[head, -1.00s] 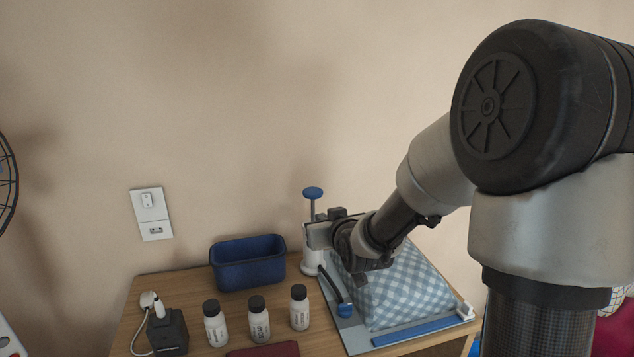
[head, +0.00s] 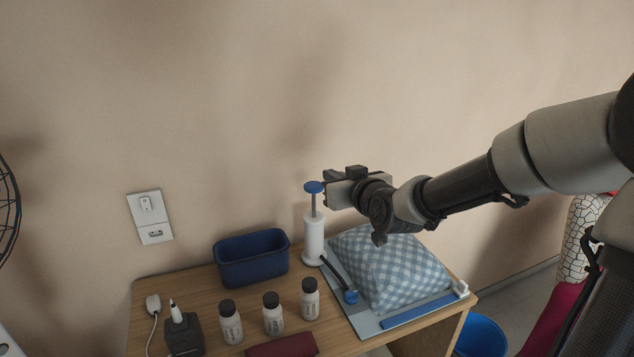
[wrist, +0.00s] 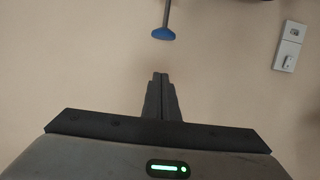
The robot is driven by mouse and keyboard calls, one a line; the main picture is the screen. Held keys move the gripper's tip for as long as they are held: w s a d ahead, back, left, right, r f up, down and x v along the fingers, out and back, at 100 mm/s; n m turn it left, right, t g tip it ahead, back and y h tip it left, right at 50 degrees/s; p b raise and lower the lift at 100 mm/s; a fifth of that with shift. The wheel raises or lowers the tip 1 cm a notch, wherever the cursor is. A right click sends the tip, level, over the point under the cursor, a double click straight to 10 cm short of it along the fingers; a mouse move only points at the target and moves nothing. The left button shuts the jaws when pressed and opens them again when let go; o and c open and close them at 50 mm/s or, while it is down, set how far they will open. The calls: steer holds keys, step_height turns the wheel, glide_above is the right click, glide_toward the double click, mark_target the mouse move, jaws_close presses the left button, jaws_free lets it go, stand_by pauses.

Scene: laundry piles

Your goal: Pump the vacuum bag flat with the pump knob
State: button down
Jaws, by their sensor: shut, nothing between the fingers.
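The pump (head: 314,236) is a white upright cylinder with a thin rod and a blue knob (head: 314,187) on top, and the rod is raised. The knob also shows in the wrist view (wrist: 163,34), just beyond the fingertips. My gripper (head: 326,183) is shut and empty, beside the knob on its right. I cannot tell from the head view whether they touch; in the wrist view there is a gap. The vacuum bag (head: 390,268), blue-white checked and puffed up, lies on a grey board (head: 363,322). A dark hose with a blue fitting (head: 351,296) runs from the pump to the bag.
A blue bin (head: 251,262) stands left of the pump. Several small items stand in front, including white bottles (head: 273,318) with dark caps, a dark box (head: 184,335) and a dark red cloth (head: 282,346). The wall is close behind the table.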

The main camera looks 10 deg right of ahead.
steer(key=b, duration=0.2)
glide_above(314, 207)
steer(key=s, duration=0.2)
steer(key=f, duration=0.5)
steer(key=shift+d, duration=0.2)
steer(key=shift+f, duration=0.75)
steer(key=shift+b, duration=0.3)
step_height(314, 207, down, 8)
steer(key=b, duration=0.6)
steer(key=shift+s+f+b, duration=0.1)
steer(key=shift+f+b, duration=0.05)
steer(key=shift+b, duration=0.15)
